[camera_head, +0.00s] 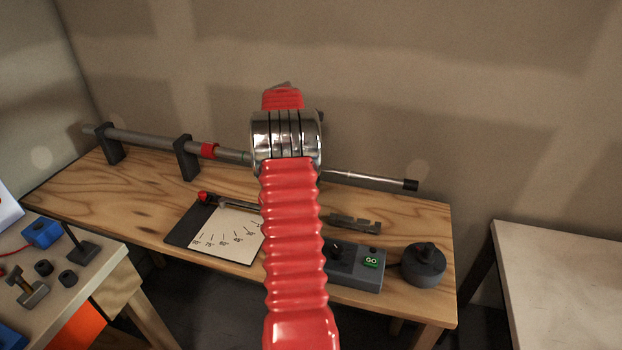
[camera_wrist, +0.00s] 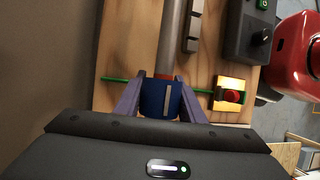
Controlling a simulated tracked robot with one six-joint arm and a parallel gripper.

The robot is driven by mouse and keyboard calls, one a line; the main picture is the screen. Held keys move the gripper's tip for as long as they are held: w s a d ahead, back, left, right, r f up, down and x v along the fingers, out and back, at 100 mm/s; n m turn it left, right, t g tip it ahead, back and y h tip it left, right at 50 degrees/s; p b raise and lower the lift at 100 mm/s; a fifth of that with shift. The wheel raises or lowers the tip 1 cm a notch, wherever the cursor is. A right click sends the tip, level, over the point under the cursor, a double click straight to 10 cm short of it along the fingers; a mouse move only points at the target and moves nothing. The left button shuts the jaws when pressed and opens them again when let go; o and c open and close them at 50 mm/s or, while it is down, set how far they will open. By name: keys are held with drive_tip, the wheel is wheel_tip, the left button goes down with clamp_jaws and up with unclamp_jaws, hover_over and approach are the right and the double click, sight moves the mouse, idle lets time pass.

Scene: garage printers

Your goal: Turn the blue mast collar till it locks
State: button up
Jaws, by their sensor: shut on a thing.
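The blue mast collar (camera_wrist: 155,98) sits between the two purple fingers of my gripper (camera_wrist: 159,100) in the wrist view. The fingers are shut on it, one on each side. A pale straight stripe runs along the collar's face. The grey mast (camera_wrist: 173,32) extends away from the collar, with a reddish-brown band between them. In the head view the mast (camera_head: 150,138) lies across dark stands on the wooden bench, with a red ring on it. Its thin section (camera_head: 365,179) ends in a black tip. My arm hides the collar and my gripper in the head view.
A yellow block with a red knob (camera_wrist: 231,84) is right of the collar; a green line runs beside it. The bench holds an angle-scale board (camera_head: 228,234), a grey GO box (camera_head: 345,273) and a round dark knob unit (camera_head: 424,266). A cluttered table stands at left.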

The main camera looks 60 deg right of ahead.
drive_tip(key=shift+a+f, duration=0.1)
drive_tip(key=shift+f, duration=0.05)
drive_tip(key=o, duration=1)
drive_tip(key=shift+o, duration=0.2)
drive_tip(key=shift+v, duration=6.35)
drive_tip(key=shift+w+r, duration=0.3)
drive_tip(key=shift+r, duration=0.2)
